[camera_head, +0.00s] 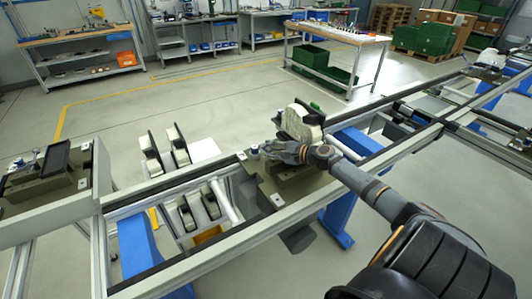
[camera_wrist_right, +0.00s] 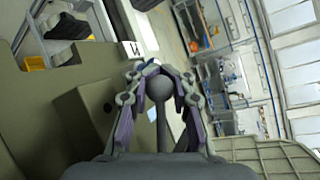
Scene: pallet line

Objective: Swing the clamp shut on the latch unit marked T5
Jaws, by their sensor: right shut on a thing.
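My right gripper (camera_head: 270,149) reaches in over an olive fixture plate (camera_head: 268,198) on the rail line. In the right wrist view, its fingers (camera_wrist_right: 157,74) are closed around a grey ball-ended lever (camera_wrist_right: 158,90), which I take for the clamp handle. The knob sits between both fingers and its stem runs down toward the palm. The fixture block (camera_wrist_right: 75,115) is beside the fingers. A small white tag (camera_wrist_right: 132,49) shows beyond the left finger, its mark too small to read. The rest of the clamp is hidden by the gripper. My left gripper is in neither view.
A pale cast part (camera_head: 302,121) stands right behind my right gripper. A small blue-and-white knob (camera_head: 254,151) is just left of it. Another fixture (camera_head: 45,178) with a clamp stands at far left. Dark-and-pale parts (camera_head: 175,148) stand behind the rail. Open floor lies beyond.

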